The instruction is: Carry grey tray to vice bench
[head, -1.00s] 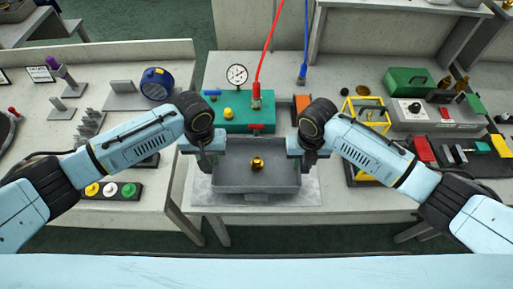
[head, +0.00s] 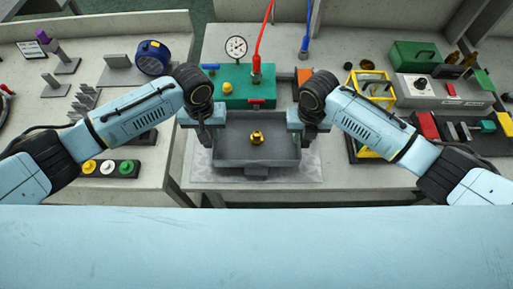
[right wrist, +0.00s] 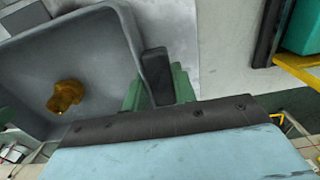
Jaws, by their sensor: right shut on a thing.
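The grey tray (head: 231,154) is at the centre of the head view, over a pale mat on the middle bench. A brass fitting (head: 257,137) is inside it, and it also shows in the right wrist view (right wrist: 66,96). My right gripper (head: 300,134) is shut on the tray's right side; a dark finger (right wrist: 157,76) shows beside the tray wall (right wrist: 128,38). My left gripper (head: 212,136) is at the tray's left side in a mirrored pose, its fingertips mostly hidden. I cannot tell whether the tray touches the mat.
A green pump box (head: 235,92) with a gauge (head: 236,48) and red and blue hoses stands right behind the tray. The left bench (head: 30,120) holds a blue round device (head: 153,58) and a button strip (head: 108,168). A yellow frame (head: 372,88) stands at the right.

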